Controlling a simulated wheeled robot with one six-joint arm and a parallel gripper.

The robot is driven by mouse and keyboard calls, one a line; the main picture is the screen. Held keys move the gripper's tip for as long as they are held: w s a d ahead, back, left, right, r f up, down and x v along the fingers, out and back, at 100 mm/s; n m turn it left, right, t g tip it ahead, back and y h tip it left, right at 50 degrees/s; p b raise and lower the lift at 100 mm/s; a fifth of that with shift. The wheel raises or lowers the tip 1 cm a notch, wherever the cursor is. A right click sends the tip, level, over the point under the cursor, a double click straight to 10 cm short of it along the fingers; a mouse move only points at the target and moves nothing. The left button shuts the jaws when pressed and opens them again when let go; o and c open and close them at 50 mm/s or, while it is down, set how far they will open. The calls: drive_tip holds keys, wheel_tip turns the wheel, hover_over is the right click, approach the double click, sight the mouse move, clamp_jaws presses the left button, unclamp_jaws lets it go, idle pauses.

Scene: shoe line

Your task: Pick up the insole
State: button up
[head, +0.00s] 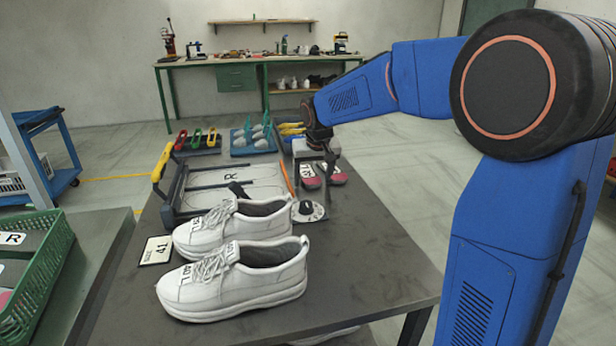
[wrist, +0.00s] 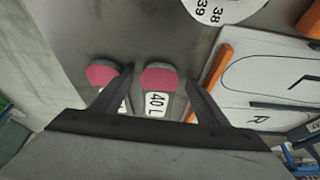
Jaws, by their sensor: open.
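Two dark insoles with pink-red heels lie side by side on the table. In the wrist view one insole (wrist: 160,80), labelled "40 L", lies between the fingers. The other insole (wrist: 102,76) lies to its left, its label partly hidden by the left finger. In the head view they show as a left insole (head: 309,182) and a right insole (head: 336,178), partly behind my gripper. My gripper (head: 325,180) is open and empty, pointing down above them; its fingers also show in the wrist view (wrist: 160,76). Whether the fingers touch anything cannot be told.
A pair of white shoes (head: 240,285) stands in front, beside a size 41 card (head: 156,251) and a numbered dial (head: 315,214). A frame with an outline board (head: 258,174) and orange bar (head: 287,180) lies left of the insoles. The table's right front (head: 385,250) is clear.

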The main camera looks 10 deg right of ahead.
drive_tip(key=shift+c, duration=0.6)
drive_tip(key=c, duration=1)
